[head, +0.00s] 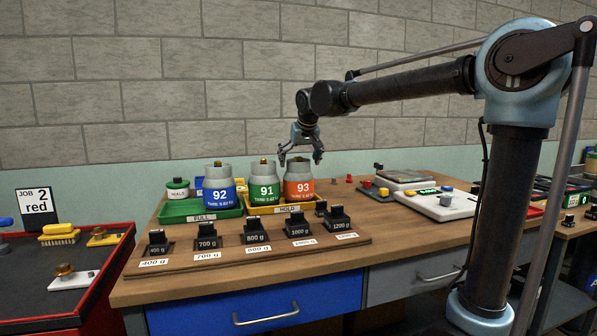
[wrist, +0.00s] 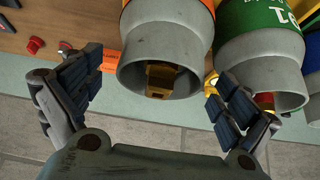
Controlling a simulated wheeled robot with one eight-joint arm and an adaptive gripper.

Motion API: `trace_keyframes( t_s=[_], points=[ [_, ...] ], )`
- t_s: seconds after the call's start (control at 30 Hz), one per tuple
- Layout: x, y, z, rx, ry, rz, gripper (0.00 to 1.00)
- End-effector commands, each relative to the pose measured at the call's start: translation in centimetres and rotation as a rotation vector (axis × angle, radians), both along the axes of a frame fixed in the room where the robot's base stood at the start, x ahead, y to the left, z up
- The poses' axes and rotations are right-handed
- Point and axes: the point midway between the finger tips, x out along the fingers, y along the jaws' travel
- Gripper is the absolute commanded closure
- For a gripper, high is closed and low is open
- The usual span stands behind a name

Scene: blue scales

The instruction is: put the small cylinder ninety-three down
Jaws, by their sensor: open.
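The small cylinder 93 (head: 299,190) is orange with a grey collar. It stands upright in the yellow tray (head: 252,211) labelled "HOLD", at its right end. My gripper (head: 301,157) is open just above the top of cylinder 93. In the wrist view the grey collar of cylinder 93 (wrist: 165,50) and its brass valve lie between my spread fingers (wrist: 155,95). Neither finger clearly touches it. The green cylinder 91 (head: 264,186) stands close on its left, and in the wrist view my right finger overlaps its collar (wrist: 262,62).
The blue cylinder 92 (head: 219,190) stands in the green tray (head: 180,212) labelled "FULL". A row of black weights (head: 254,231) lines the front of the bench. A scale (head: 441,204) stands to the right.

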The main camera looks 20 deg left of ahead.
Motion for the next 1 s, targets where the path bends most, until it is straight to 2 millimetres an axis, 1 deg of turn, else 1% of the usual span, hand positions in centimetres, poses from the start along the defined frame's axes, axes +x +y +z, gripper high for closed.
trace_keyframes(
  t_s=[0.03,0.2,0.4,0.57,1.0],
  points=[
    [-0.5,-0.3,0.9,0.0,0.0,0.001,0.03],
    [-1.8,-1.2,3.4,0.0,0.0,0.001,0.03],
    [-2.8,-1.8,5.2,-0.001,0.0,-0.001,0.03],
    [-3.1,-2.0,5.7,-0.001,0.0,-0.001,0.03],
    [-3.2,-1.8,5.7,0.0,0.0,0.002,0.03]
  ],
)
